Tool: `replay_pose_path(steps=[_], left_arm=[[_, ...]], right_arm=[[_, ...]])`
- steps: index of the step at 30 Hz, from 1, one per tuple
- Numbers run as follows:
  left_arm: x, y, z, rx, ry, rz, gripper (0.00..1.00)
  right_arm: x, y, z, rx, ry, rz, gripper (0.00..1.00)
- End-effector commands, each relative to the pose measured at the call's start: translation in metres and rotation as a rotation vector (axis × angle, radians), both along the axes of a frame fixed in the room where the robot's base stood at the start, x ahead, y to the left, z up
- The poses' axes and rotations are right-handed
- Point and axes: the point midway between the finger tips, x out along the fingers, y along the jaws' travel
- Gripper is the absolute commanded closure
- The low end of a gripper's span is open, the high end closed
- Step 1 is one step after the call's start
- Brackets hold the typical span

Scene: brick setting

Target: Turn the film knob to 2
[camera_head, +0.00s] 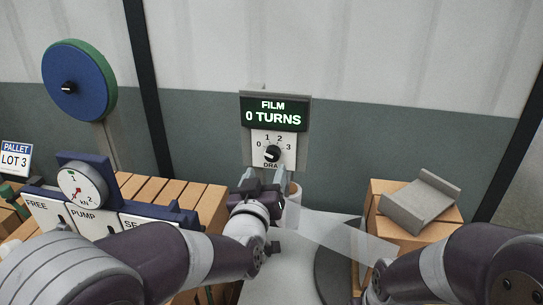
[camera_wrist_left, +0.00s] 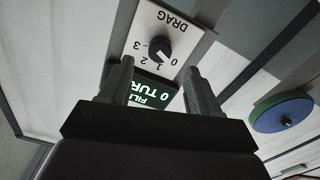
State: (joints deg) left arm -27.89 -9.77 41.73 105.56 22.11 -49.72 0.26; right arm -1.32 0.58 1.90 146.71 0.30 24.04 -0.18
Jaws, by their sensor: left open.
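The film knob (camera_head: 272,153) is a small black dial on a white plate (camera_head: 256,136) marked 0 to 3 and DRAG, under a display (camera_head: 274,113) reading "FILM 0 TURNS". In the left wrist view the knob (camera_wrist_left: 160,49) shows a white pointer mark directed toward the 0. My left gripper (camera_head: 266,178) is open, just below and in front of the plate. In the left wrist view its two fingers (camera_wrist_left: 160,78) stand apart with nothing between them, and the knob lies beyond the tips. My right arm shows at the lower right; its gripper is not visible.
A blue-green disc (camera_head: 80,82) is at upper left. Boxes (camera_head: 385,237) with a grey bracket (camera_head: 420,203) stand at the right. Translucent film spans the centre.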

Motion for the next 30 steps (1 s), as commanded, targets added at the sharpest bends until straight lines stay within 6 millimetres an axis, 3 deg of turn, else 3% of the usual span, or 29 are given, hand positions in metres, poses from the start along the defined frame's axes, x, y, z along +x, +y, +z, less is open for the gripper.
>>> replay_pose_path(steps=[3,9,19,20,24,25,30], left_arm=[[0.029,-0.005,0.002,0.001,0.002,0.001,0.37],[0.056,-0.011,0.002,0.0,0.0,0.0,0.37],[0.063,-0.012,0.0,0.0,0.0,0.0,0.37],[0.062,-0.012,0.0,0.0,0.0,0.0,0.41],[0.062,-0.012,0.0,0.0,0.0,-0.001,0.86],[0.062,-0.012,0.0,0.0,0.0,-0.001,0.94],[0.062,-0.012,0.0,0.004,0.0,0.0,0.94]], right_arm=[[0.0,0.0,0.009,0.0,0.0,0.0,0.6],[0.0,0.0,0.014,0.0,0.0,0.0,0.6],[0.0,0.0,0.014,0.0,0.0,0.0,0.6],[0.0,0.0,0.014,0.0,0.0,0.0,0.6],[0.0,0.0,0.014,0.0,0.0,0.0,0.6],[0.0,0.0,0.014,0.0,0.0,0.0,0.6],[0.0,0.0,0.013,0.0,0.0,0.0,0.6]])
